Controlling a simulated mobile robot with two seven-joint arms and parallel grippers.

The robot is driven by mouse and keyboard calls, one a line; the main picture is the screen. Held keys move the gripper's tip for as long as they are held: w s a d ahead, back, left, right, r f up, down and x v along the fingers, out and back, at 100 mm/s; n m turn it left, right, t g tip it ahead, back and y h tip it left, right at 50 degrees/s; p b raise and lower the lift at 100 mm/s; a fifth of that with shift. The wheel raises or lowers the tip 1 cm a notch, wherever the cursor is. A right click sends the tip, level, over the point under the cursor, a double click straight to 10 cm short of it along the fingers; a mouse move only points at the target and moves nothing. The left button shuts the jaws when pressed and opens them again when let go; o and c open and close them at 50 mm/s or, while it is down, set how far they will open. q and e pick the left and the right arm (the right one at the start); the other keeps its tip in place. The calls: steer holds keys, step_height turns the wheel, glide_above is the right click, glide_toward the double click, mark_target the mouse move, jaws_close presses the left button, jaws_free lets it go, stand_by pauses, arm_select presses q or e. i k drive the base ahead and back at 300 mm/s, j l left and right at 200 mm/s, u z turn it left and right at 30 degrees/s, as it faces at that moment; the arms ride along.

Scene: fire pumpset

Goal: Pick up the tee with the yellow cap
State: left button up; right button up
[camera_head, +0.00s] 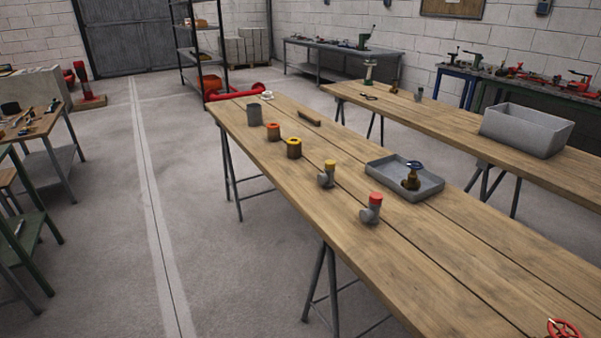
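A grey tee with a yellow cap (326,175) stands upright near the left edge of the long wooden table (420,255). A similar grey tee with a red cap (371,209) stands nearer to me, to its right. Both are clear of each other, with bare wood between them. Neither of my grippers shows in the head view, and nothing covers the yellow-capped tee.
A shallow grey tray (430,190) with a brass valve (411,180) lies right of the tees. A yellow ring-shaped part (294,148), an orange one (273,131) and a grey cup (254,115) stand farther back. A red handwheel (563,329) is at lower right. The near tabletop is mostly clear.

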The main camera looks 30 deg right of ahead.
mark_target(326, 179)
steer(key=i+j, duration=0.15)
steer(key=i, duration=0.25)
steer(key=i+j, duration=0.15)
steer(key=i, duration=0.2)
steer(key=i+j, duration=0.1)
steer(key=i, duration=0.3)
steer(key=i+z, duration=0.35)
steer(key=i+j+z, duration=0.1)
steer(key=z, duration=0.25)
steer(key=i+j+z, duration=0.2)
steer(key=z, duration=0.15)
steer(key=i, duration=0.1)
